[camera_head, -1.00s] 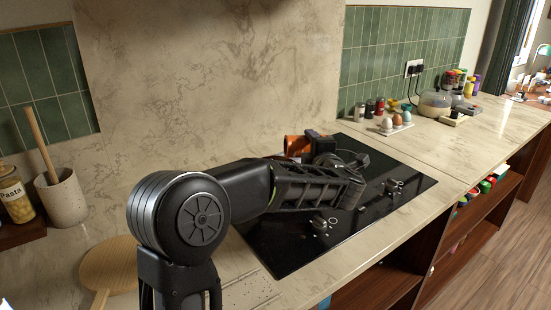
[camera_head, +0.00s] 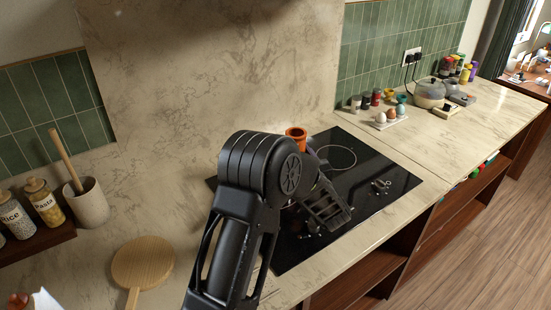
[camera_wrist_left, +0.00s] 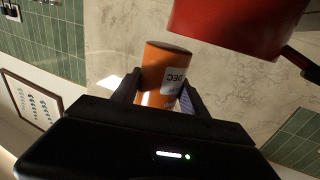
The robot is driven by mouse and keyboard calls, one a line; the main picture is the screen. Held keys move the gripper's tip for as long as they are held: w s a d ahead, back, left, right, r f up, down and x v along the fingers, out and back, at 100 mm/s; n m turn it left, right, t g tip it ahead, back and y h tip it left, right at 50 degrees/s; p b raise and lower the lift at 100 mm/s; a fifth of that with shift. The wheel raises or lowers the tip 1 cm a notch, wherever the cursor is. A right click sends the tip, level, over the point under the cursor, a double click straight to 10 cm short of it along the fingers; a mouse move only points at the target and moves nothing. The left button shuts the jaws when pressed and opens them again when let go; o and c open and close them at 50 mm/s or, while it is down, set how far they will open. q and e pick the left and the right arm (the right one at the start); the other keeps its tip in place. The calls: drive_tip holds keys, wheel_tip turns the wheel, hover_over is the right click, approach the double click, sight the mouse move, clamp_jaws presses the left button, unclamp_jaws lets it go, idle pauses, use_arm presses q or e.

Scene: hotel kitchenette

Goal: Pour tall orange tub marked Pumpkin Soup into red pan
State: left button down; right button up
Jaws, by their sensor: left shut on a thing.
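The orange tub (camera_head: 296,133) shows in the head view just behind my left arm, above the back of the hob, its lower part hidden. In the left wrist view the tub (camera_wrist_left: 157,67) sits between the fingers of my left gripper (camera_wrist_left: 160,94), which is shut on it. Part of a pale label shows, but the soup name cannot be read. The red pan (camera_wrist_left: 235,25) is close to the tub in the left wrist view, at the upper right, with a dark handle. The pan is hidden by my arm in the head view. My right gripper is not in view.
The black hob (camera_head: 360,190) is set in the pale counter. An egg tray (camera_head: 390,121), spice jars and a pot (camera_head: 430,93) stand beyond it. A wooden board (camera_head: 143,262), a utensil crock (camera_head: 88,204) and the pasta jar (camera_head: 44,202) are at left.

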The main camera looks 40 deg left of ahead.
use_arm(q)
drive_tip(key=shift+r+p, duration=1.05)
drive_tip(key=shift+r, duration=0.95)
